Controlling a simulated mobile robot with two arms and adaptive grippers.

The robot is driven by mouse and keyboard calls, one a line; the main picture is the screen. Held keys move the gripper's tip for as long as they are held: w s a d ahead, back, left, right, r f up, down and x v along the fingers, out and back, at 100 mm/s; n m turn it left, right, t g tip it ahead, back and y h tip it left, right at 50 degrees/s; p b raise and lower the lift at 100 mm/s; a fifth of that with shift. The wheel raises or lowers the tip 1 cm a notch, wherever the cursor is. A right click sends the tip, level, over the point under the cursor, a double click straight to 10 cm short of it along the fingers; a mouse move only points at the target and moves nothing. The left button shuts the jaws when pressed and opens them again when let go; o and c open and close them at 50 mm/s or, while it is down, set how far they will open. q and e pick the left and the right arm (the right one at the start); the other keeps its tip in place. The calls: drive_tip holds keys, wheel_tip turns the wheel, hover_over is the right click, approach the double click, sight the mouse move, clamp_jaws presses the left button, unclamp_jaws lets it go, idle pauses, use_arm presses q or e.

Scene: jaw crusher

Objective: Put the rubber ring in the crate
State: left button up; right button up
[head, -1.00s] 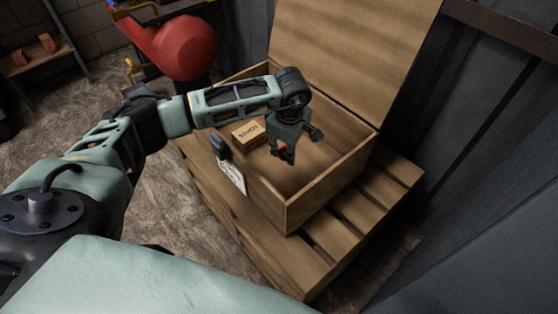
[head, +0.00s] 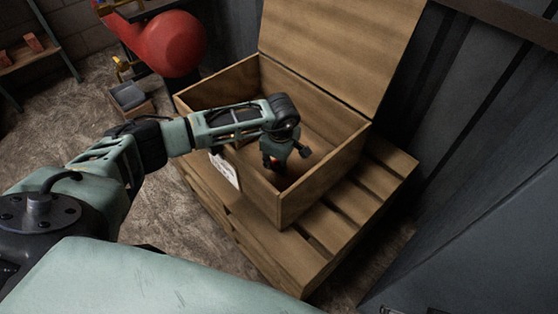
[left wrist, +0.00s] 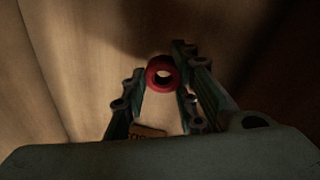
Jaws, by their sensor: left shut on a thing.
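My left gripper (head: 276,165) is inside the open wooden crate (head: 324,176), pointing down. In the left wrist view its fingers (left wrist: 163,80) are shut on a red rubber ring (left wrist: 153,82), which sits between the fingertips with its hole facing the camera. In the head view only a small red bit of the ring shows at the fingertips. The height of the ring above the crate floor is hard to tell. The crate's lid (head: 340,50) stands open at the back. My right gripper is not in view.
A small lettered box (left wrist: 150,131) lies in the crate in the left wrist view; my arm hides it in the head view. The crate stands on a slatted pallet (head: 335,229). A red rounded machine part (head: 172,43) and a small box (head: 130,97) are beyond it. A dark wall closes off the right.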

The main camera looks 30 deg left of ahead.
use_arm(q)
drive_tip(key=shift+f, duration=0.25)
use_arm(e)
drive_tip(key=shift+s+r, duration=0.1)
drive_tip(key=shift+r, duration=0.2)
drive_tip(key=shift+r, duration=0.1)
use_arm(q)
drive_tip(key=shift+f, duration=0.1)
drive_tip(key=shift+f+b, duration=0.25)
drive_tip(key=shift+b, duration=0.2)
drive_tip(key=o, duration=1)
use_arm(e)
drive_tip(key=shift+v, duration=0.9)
use_arm(q)
drive_tip(key=shift+r, duration=0.1)
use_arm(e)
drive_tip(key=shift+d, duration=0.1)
